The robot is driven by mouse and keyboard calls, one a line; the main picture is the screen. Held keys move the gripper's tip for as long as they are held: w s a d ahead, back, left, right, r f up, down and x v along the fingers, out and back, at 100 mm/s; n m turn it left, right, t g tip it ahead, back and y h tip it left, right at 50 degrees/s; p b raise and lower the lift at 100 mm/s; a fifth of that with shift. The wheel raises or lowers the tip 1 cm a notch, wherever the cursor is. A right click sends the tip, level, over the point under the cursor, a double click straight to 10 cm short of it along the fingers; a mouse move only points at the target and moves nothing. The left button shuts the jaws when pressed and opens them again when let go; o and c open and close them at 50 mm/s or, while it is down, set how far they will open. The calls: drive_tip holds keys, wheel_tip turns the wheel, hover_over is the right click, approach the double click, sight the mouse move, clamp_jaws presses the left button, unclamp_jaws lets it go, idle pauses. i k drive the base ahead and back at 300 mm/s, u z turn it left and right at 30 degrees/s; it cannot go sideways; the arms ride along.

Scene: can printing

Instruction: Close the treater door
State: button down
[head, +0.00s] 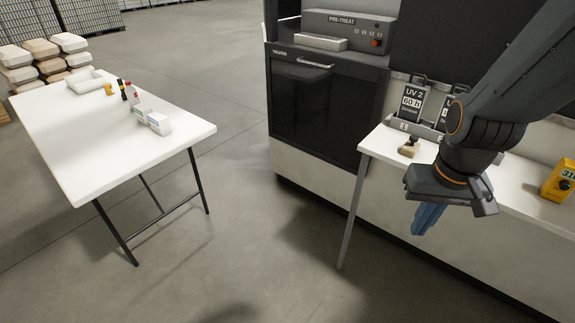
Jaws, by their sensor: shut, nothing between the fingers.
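The treater (283,52) is a dark cabinet unit at the top middle, under a grey PRE-TREAT panel. Its black door (308,108) faces me, with a light bar handle (315,65) near the top edge. The door looks upright and about flush with the front; I cannot tell whether a small gap is left. My gripper (428,218) hangs at the right, pointing down, in front of the white counter. Its blue fingers are together and empty. It is to the right of the door and apart from it.
A white counter (525,200) runs right of the treater, holding a small brush (409,149), a UV 2 box (412,101) and a yellow meter (560,180). A white table (75,140) with bottles and small boxes stands left. The floor between them is clear.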

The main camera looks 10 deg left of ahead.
sight(321, 105)
drive_tip(key=u, duration=1.15)
drive_tip(key=i, duration=1.4)
drive_tip(key=z, duration=0.5)
drive_tip(key=i, duration=0.45)
drive_tip(key=z, duration=0.4)
